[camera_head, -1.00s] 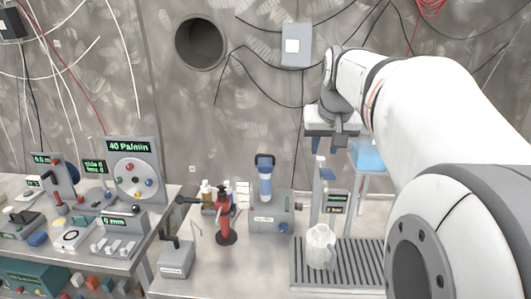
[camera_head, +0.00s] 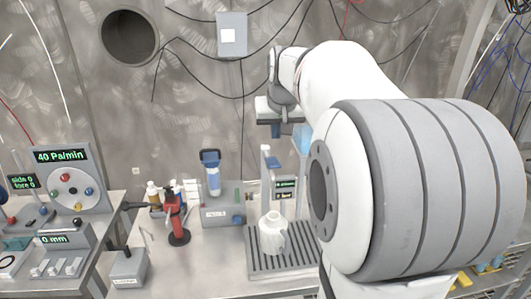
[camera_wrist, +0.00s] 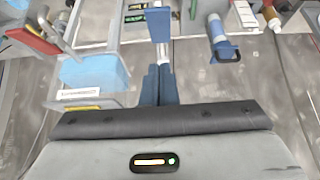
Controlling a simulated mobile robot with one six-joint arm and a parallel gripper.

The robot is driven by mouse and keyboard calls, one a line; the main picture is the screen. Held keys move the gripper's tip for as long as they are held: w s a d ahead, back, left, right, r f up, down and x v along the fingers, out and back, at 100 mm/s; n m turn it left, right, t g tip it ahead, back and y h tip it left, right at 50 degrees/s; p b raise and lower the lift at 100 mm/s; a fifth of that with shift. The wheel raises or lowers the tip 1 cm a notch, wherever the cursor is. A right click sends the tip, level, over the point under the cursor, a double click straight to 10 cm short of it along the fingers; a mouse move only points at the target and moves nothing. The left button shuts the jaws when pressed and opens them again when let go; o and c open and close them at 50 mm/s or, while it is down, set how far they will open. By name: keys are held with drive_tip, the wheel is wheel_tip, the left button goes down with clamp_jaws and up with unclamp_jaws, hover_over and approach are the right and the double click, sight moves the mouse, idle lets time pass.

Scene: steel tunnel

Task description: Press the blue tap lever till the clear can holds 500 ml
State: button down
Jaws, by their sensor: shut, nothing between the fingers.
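The tap stands at the back of a ribbed drip tray (camera_head: 290,262), with its blue lever (camera_head: 273,162) at the top of a pale post. The clear can (camera_head: 272,236), a whitish jug with a handle, stands upright on the tray below the tap. Its fill level cannot be made out. My gripper (camera_head: 276,130) is above the lever in the head view, apart from it in the picture. In the wrist view its two dark blue fingers (camera_wrist: 159,84) are together and empty, just short of the blue lever (camera_wrist: 158,24). The can is not seen there.
A small green-lit display (camera_head: 285,189) stands behind the can, its digits too small to read. Left of it are a grey box with a blue-capped cylinder (camera_head: 212,173) and a red-bodied tool (camera_head: 174,215). A light blue box (camera_wrist: 93,73) shows behind.

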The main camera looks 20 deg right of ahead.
sight(274, 162)
drive_tip(key=x, duration=0.4)
drive_tip(key=shift+s+a+f+p, duration=0.15)
drive_tip(key=shift+f+p, duration=0.1)
drive_tip(key=shift+f, duration=0.85)
drive_tip(key=shift+s+d+f+p, duration=0.1)
drive_tip(key=shift+s+f+p, duration=0.1)
drive_tip(key=shift+f, duration=0.9)
